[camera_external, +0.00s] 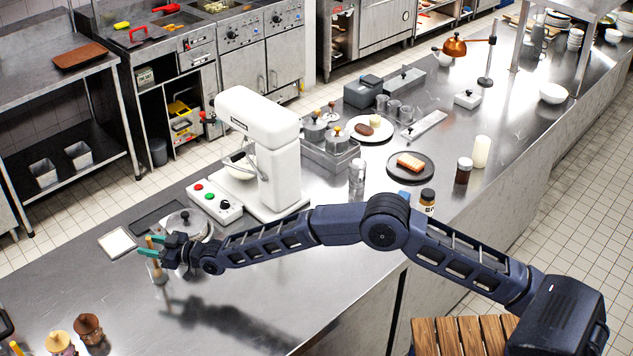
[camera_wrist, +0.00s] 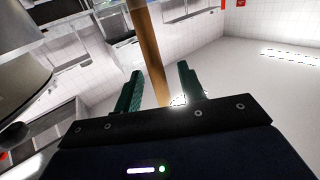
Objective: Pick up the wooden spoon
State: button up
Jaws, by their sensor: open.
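The wooden spoon (camera_external: 159,274) is roughly upright over the left part of the steel counter (camera_external: 245,290), slightly tilted. My gripper (camera_external: 151,246) reaches it from the right, with green fingertips near its upper part. In the wrist view the spoon's brown handle (camera_wrist: 151,50) runs down between the two green fingers of my gripper (camera_wrist: 160,74). Gaps show between handle and fingers, so the jaws are open around it. I cannot tell whether the spoon's lower end touches the counter.
A round metal lid or pot (camera_external: 187,222) is close behind my gripper. A control box with coloured buttons (camera_external: 214,203) and a white stand mixer (camera_external: 262,150) stand further back. Two wooden mills (camera_external: 88,327) are at the front left.

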jog(key=shift+a, duration=0.1)
grip_shut()
dwell(0.3)
